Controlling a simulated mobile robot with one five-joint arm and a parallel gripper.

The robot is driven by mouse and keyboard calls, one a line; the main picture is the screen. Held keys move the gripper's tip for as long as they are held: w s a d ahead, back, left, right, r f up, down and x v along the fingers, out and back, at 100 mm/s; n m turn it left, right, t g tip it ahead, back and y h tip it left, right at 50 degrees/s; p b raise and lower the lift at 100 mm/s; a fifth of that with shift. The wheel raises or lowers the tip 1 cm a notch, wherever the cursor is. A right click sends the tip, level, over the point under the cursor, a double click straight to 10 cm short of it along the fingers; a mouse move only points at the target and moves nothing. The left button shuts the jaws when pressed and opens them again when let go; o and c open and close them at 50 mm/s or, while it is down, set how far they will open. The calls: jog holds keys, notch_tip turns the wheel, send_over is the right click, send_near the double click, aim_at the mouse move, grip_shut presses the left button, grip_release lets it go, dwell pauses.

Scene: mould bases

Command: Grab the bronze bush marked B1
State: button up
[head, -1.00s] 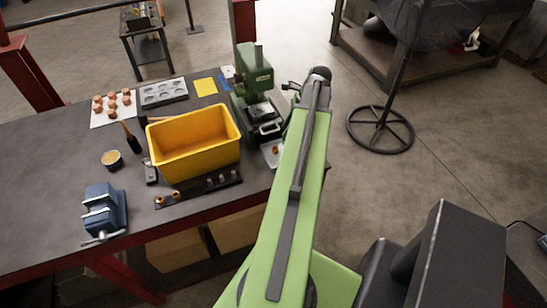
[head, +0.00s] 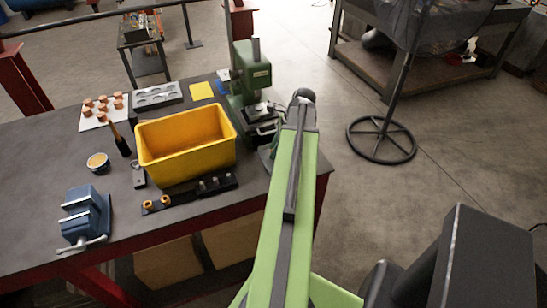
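Two small bronze-coloured bushes, a left one (head: 148,205) and a right one (head: 165,200), sit at the left end of a black rack (head: 190,194) at the table's front. I cannot read any mark on them, so I cannot tell which is B1. Several copper-coloured pieces (head: 102,104) stand on a white sheet at the back left, also without readable marks. My green arm reaches up the middle of the head view, ending by the right side of the table. My gripper is hidden behind the arm, so its fingers and anything in them do not show.
A yellow bin (head: 187,160) stands just behind the rack. A green press (head: 250,80) stands at the table's back right, close to my arm. A blue vice (head: 84,215) is at the front left. A black-handled brush (head: 121,141) and a round tin (head: 97,162) lie left of the bin.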

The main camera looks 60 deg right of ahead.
jog(key=shift+r, duration=0.1)
jog(key=shift+c, duration=0.4)
grip_shut()
jog(key=shift+r+p, duration=0.5)
notch_tip(320, 180, up, 4)
jog(key=p, duration=0.4)
jog(key=s+d+r+p, duration=0.1)
jog(key=s+r+p, duration=0.5)
jog(key=s, duration=0.5)
jog(key=shift+s+d, duration=0.35)
